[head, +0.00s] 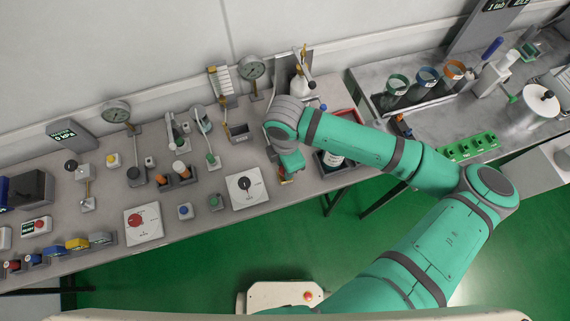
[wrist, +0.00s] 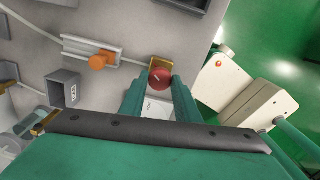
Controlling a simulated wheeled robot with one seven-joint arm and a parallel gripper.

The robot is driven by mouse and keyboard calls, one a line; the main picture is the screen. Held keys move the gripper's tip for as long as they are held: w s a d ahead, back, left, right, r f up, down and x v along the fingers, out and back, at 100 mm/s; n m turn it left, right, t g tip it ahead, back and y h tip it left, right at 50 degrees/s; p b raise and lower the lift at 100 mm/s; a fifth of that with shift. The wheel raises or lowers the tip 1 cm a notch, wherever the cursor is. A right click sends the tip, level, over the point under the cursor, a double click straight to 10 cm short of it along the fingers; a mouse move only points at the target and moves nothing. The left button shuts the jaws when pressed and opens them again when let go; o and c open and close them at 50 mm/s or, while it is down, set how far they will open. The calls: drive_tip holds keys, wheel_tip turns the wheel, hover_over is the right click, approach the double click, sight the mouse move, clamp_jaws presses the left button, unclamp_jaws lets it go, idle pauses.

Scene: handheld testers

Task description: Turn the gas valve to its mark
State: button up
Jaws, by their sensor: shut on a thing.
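A round red knob (wrist: 160,77) with a pale line on its face sits at a brass-coloured bracket (wrist: 154,62) near the bench edge; it looks like the gas valve. My gripper (wrist: 159,88) has one finger on each side of the knob and is shut on it. In the head view my gripper (head: 289,165) points down at the bench's front edge. The knob is mostly hidden there, with only a bit of the yellow bracket (head: 284,182) showing. I cannot make out the valve's target mark.
A cable runs to the bracket past a slider with an orange knob (wrist: 101,61) and a grey labelled box (wrist: 66,87). Green floor lies in front.

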drive_tip(key=n, duration=0.3)
drive_tip(key=shift+n, duration=2.1)
drive_tip(key=o, duration=1)
drive_tip(key=shift+o, duration=0.2)
wheel_tip(320, 180, up, 11)
drive_tip(key=shift+f, duration=0.1)
